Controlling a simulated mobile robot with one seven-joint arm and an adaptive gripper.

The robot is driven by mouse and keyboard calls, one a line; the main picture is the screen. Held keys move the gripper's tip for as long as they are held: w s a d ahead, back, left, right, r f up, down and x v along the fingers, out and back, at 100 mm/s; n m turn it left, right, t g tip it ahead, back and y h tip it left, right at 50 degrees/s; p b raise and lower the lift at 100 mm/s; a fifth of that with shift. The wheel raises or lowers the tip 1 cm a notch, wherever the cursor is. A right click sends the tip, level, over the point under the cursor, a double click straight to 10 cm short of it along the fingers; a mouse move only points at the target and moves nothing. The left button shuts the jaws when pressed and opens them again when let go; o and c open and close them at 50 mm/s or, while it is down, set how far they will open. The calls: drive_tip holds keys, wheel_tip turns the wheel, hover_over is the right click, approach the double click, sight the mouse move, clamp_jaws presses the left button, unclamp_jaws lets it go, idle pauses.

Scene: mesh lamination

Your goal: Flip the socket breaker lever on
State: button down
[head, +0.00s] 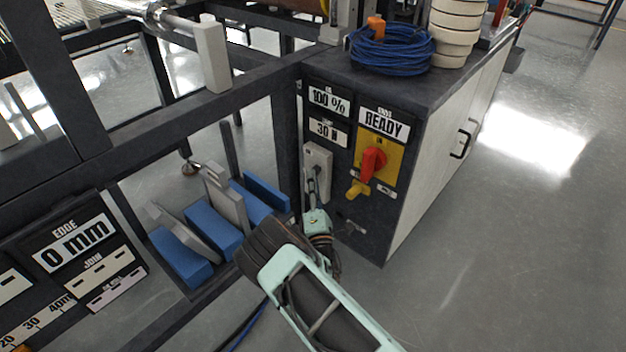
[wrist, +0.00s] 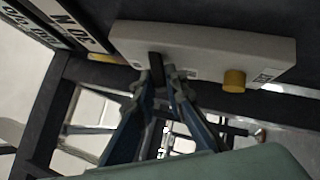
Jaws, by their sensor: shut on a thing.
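The socket breaker is a pale grey box (head: 318,160) on the dark front of the cabinet, left of the yellow switch plate. In the wrist view the box (wrist: 200,48) spans the upper middle, with a short dark lever (wrist: 156,62) standing out from it and a round yellow-brown knob (wrist: 234,81) to the right. My gripper (wrist: 161,84) has its two fingers closed around the lever. In the head view my gripper (head: 315,198) is at the lower part of the box, and the lever is too small to make out there.
A red rotary handle (head: 372,164) on a yellow plate (head: 388,150) sits close to the right of the box. Below it is a yellow padlock-like piece (head: 357,189). A dark frame post (head: 286,150) stands close on the left. Blue blocks (head: 181,257) are at lower left. Floor at right is clear.

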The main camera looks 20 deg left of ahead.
drive_tip(key=r+m+g+p, duration=0.1)
drive_tip(key=p, duration=0.1)
drive_tip(key=m+h+p, duration=0.1)
drive_tip(key=r+m+g+h+p, duration=0.1)
drive_tip(key=m+p, duration=0.1)
drive_tip(key=shift+s+a+r+g+p, duration=0.1)
drive_tip(key=shift+s+r+g+p, duration=0.1)
drive_tip(key=shift+r+g+p, duration=0.1)
drive_tip(key=shift+w+r+m+g+h+p, duration=0.1)
drive_tip(key=shift+r+m+g+h+p, duration=0.15)
drive_tip(key=shift+m+g+p, duration=0.6)
drive_tip(key=shift+r+m+g+h+p, duration=0.2)
drive_tip(key=shift+m+g+p, duration=0.4)
drive_tip(key=shift+p, duration=0.45)
drive_tip(key=c, duration=2.2)
unclamp_jaws()
drive_tip(key=shift+c, duration=0.2)
